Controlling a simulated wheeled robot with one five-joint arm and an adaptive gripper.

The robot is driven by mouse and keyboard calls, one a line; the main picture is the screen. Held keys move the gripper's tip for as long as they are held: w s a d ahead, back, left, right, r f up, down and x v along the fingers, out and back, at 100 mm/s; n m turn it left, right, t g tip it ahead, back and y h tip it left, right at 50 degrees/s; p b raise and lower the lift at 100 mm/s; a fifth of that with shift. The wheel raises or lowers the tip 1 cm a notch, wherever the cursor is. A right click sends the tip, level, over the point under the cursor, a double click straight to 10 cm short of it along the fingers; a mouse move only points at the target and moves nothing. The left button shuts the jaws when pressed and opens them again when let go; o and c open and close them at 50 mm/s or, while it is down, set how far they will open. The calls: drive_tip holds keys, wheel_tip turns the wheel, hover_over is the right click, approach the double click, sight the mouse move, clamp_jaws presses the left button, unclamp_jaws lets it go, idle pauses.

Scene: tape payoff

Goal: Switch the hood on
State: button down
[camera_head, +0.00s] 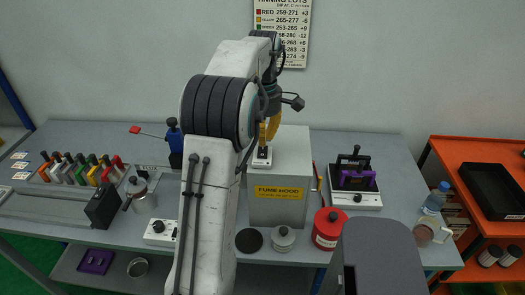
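The fume hood (270,211) is a pale grey box on the bench with a yellow "FUME HOOD" label on its front. A small white switch plate (257,163) with a dark part sits on its top, near the left edge. My gripper (267,137) points down just above this plate, with yellow parts at its lower end. I cannot tell whether it touches the switch. My arm and wrist hide much of the gripper, so its opening does not show clearly. The switch position is too small to read.
Left on the bench are several coloured-handled tools (80,170), a black box (103,206) and a metal pot (137,192). A red canister (327,228) and grey lidded jar (284,238) stand before the hood. A black-and-purple device (355,178) stands to the right.

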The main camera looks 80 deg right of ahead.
sight(263, 148)
drive_tip(key=shift+a+f+b, duration=0.1)
drive_tip(key=shift+f+b, duration=0.85)
drive_tip(key=shift+f, duration=0.45)
idle(0.7)
drive_tip(key=shift+r, duration=0.1)
drive_tip(key=shift+r+p, duration=3.5)
drive_tip(key=shift+p, duration=0.2)
